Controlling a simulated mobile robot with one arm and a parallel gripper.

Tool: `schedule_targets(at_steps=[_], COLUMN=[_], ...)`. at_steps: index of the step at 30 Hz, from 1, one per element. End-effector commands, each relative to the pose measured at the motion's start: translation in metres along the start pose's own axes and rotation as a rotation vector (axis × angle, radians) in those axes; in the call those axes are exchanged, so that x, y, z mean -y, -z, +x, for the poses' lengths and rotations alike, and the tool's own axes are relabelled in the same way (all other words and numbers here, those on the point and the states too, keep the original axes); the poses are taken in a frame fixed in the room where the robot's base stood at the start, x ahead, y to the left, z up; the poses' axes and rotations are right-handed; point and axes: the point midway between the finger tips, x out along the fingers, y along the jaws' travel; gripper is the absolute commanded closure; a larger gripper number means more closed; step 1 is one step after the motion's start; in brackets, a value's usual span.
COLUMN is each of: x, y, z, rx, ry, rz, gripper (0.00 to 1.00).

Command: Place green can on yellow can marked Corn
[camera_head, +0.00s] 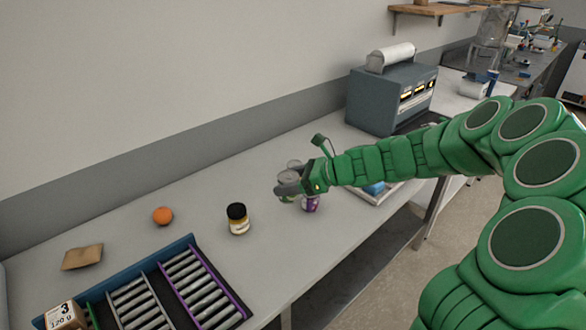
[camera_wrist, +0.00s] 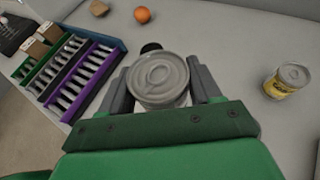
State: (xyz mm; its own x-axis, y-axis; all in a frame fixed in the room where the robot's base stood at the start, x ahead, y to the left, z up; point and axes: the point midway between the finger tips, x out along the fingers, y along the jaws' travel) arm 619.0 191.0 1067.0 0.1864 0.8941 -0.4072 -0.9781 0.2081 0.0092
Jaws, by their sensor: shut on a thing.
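My gripper (camera_head: 287,187) is shut on a can with a grey ribbed lid, which fills the space between the fingers in the wrist view (camera_wrist: 158,82). A sliver of green on the green can (camera_head: 287,199) shows below the fingers in the head view; most of its side is hidden. The yellow can (camera_wrist: 285,82) stands upright on the counter, apart from my gripper, at the right of the wrist view. Its marking is too small to read. In the head view, a grey can top (camera_head: 294,163) shows behind my gripper, its side hidden.
A black-lidded jar (camera_head: 238,219) stands left of my gripper. A purple object (camera_head: 311,204) is partly hidden beside the gripper. An orange ball (camera_head: 162,215), a brown packet (camera_head: 82,257) and a divided rack (camera_head: 190,240) lie farther left. A grey machine (camera_head: 390,98) stands behind.

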Motion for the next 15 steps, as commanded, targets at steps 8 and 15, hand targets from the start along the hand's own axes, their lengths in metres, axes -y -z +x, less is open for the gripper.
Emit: schedule_targets(at_steps=[8, 15], x=[0.075, 0.107], y=[-0.036, -0.057], z=[-0.025, -0.039], rx=[0.012, 0.024], ry=[0.114, 0.165], rz=[0.041, 0.06], gripper=[0.72, 0.72])
